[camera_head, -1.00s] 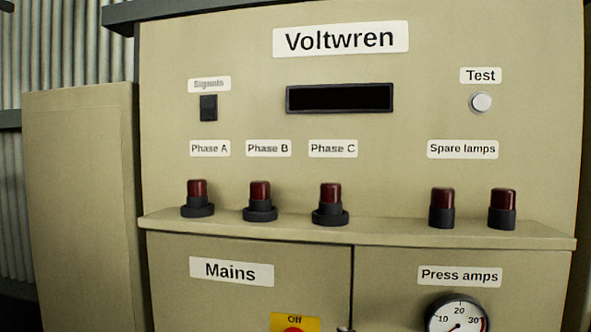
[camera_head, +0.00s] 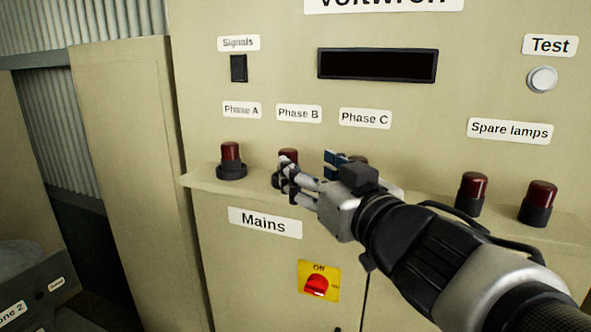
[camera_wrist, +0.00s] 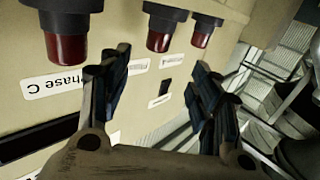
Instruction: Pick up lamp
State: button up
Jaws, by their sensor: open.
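Three red lamps in black sockets stand on the cabinet ledge. The Phase A lamp (camera_head: 230,152) is in clear view at left. The Phase B lamp (camera_head: 288,156) is partly hidden behind my fingers, and the Phase C lamp (camera_head: 358,160) is almost wholly hidden by my gripper. Two spare lamps (camera_head: 473,186) (camera_head: 539,196) stand at the right of the ledge. My gripper (camera_head: 306,170) is open and empty in front of the ledge, around Phase B and C. In the wrist view the Phase C lamp (camera_wrist: 67,47) hangs near one finger of my gripper (camera_wrist: 160,95); both other phase lamps lie farther off.
The ledge (camera_head: 420,190) is narrow, with the cabinet face right behind it. A yellow plate with a red Mains switch (camera_head: 317,284) sits below. A dark display (camera_head: 377,66) and a Test button (camera_head: 542,80) are above.

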aim_at(292, 157)
jog(key=x, duration=1.1)
jog(key=shift+w+d+f, duration=0.15)
jog(key=shift+w+f, duration=0.1)
jog(key=shift+f, duration=0.05)
jog(key=shift+s+d+r, duration=0.1)
jog(key=shift+s, duration=0.15)
jog(key=shift+c, duration=0.4)
jog(key=shift+w, duration=0.15)
jog(key=c, duration=1.1)
